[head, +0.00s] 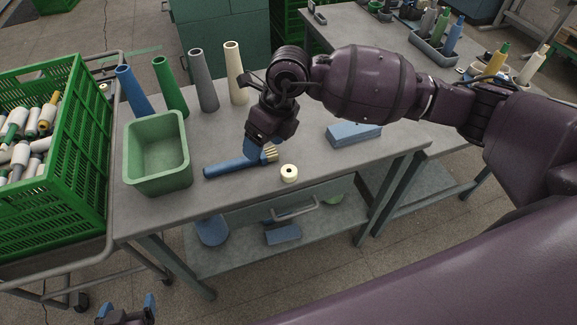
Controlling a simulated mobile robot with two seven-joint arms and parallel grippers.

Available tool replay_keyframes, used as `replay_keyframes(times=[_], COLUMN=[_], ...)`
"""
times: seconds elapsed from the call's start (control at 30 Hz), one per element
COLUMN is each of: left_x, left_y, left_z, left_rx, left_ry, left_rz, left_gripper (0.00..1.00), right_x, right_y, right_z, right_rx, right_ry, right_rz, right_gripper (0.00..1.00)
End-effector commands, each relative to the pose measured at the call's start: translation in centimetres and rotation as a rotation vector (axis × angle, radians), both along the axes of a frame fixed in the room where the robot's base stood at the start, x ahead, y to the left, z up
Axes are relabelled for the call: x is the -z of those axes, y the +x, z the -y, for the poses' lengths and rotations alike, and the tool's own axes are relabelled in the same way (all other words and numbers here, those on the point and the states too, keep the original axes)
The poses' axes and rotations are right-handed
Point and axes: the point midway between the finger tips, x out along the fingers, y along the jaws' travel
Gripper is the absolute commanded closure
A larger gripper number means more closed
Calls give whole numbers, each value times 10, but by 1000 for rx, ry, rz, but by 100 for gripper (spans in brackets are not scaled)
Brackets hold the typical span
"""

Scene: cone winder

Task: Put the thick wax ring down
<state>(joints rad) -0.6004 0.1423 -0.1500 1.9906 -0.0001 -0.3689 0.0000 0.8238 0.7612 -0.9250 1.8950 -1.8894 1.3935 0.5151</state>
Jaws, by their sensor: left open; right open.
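The thick wax ring (289,173) is cream with a dark central hole. It lies flat on the grey table (330,160), near the front edge. My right gripper (260,148) points down over the table, left of and behind the ring and apart from it. It is open, with its fingertips close to the head of a blue-handled brush (232,168); I cannot tell whether they touch it. My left gripper (126,307) is open and empty at the bottom left, in front of the table.
A green bin (158,180) stands left of the brush. Blue, green, grey and cream cones (206,80) stand behind. A blue block (353,135) lies right of the ring. A green crate of bobbins (75,165) stands on a cart at left. Table around the ring is clear.

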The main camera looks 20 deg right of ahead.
Motion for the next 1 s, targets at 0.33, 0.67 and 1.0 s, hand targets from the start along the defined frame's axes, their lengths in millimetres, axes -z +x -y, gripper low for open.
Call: replay_keyframes(times=[0.33, 0.67, 1.0], left_x=[1, 3, 2], left_y=[-2, -3, 0], left_z=[0, 0, 0], left_rx=[-2, -2, 0], left_ry=[0, 0, 0], left_rz=[-5, -6, -1], left_gripper=[16, 16, 16], right_x=[10, 43, 71], right_y=[2, 1, 0], right_z=[53, 52, 52], right_rx=[127, 141, 138], right_ry=[-335, -331, -330], right_rz=[-7, -14, -11], right_gripper=[27, 27, 27])
